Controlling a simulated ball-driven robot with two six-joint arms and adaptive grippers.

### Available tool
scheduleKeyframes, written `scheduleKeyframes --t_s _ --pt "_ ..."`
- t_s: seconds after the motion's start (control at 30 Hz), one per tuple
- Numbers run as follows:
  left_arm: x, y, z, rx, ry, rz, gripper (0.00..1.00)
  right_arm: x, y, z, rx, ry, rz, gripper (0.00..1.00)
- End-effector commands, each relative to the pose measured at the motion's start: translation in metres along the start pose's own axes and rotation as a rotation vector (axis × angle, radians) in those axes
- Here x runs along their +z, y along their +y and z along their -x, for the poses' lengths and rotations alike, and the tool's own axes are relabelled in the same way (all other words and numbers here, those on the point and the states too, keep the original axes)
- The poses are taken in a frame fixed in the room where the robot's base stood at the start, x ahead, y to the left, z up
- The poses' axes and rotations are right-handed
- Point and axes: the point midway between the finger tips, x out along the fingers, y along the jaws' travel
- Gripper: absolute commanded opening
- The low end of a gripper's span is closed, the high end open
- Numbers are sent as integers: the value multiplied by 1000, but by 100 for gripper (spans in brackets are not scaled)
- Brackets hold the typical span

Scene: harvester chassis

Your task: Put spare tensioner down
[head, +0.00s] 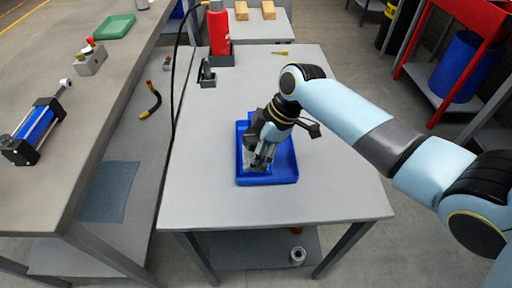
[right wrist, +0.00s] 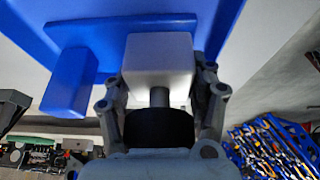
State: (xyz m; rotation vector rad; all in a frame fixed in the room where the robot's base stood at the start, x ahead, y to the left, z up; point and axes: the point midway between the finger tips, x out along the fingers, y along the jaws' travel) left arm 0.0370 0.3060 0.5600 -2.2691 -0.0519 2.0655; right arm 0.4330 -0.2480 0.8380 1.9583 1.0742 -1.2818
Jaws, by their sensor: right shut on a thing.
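My right gripper (head: 262,165) reaches down over the blue tray (head: 280,178) on the grey table. In the right wrist view, my right gripper (right wrist: 160,95) is shut on a pale grey block with a short shaft and a black round part, which I take to be the spare tensioner (right wrist: 160,60). The blue tray (right wrist: 225,20) lies behind the block in that view. Whether the tensioner touches the tray floor I cannot tell. The fingers hide much of it in the head view. My left gripper is not in view.
A red bottle (head: 219,32) and a small dark holder (head: 207,74) stand at the table's back left. A workbench at left bears a blue cylinder (head: 38,128) and a green tray (head: 114,27). A red rack (head: 466,50) stands at right. The table's front is clear.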

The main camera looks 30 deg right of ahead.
Motion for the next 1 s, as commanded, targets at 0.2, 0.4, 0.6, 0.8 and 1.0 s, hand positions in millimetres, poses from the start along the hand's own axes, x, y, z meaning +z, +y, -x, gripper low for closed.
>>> scheduleKeyframes --t_s 0.2,0.4,0.6,0.8,1.0 --pt "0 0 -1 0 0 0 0 1 0 -1 0 0 0 67" --pt "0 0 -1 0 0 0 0 1 0 -1 0 0 0 67" --pt "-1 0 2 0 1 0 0 1 1 11 2 -2 0 67" --pt "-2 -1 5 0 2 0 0 1 1 53 4 -2 2 67" --pt "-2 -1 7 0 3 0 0 0 0 95 2 -2 3 67"
